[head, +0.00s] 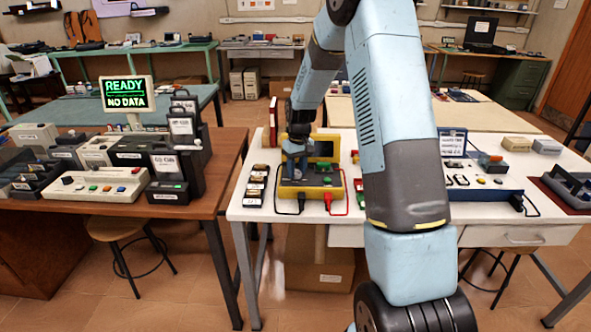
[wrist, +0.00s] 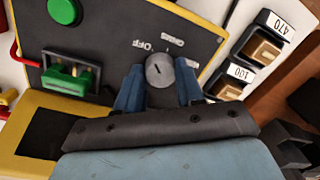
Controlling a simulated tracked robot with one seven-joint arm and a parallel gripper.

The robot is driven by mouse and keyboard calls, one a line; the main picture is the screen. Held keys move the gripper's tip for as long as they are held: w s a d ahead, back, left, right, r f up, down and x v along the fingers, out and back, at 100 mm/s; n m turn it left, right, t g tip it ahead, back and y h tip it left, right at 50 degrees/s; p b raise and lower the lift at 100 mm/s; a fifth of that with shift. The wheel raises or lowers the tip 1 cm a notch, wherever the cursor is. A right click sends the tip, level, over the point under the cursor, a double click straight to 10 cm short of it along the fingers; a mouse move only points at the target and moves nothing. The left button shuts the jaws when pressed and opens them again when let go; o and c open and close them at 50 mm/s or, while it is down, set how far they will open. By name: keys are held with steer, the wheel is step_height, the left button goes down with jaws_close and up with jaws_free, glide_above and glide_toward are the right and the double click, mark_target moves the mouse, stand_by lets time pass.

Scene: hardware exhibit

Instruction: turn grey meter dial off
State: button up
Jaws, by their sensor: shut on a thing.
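The grey meter dial (wrist: 159,70) is a round knob with a dark pointer line, on the dark face of the yellow-edged meter (wrist: 110,40). The word OFF is printed beside it, with other lettering close by that is hard to read. My gripper (wrist: 160,85) has its two blue fingers on either side of the dial, shut on it. In the head view the yellow meter (head: 325,190) stands on the white table, and my gripper (head: 293,150) is over its left part. The dial is hidden there by my gripper.
A green button (wrist: 65,11) and a green switch part (wrist: 68,76) are on the meter's face. Boxes marked 470 (wrist: 266,40) and 100 (wrist: 238,75) stand beside it. A black and a red lead (head: 328,203) hang at the meter's front. A blue case (head: 470,180) stands to the right.

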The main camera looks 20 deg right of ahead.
steer(key=shift+w, duration=0.1)
stand_by(0.4)
steer(key=o, duration=1)
steer(key=r, duration=0.9)
steer(key=d+r, duration=0.1)
steer(key=r, duration=0.3)
steer(key=shift+r, duration=0.3)
steer(key=shift+a, duration=0.1)
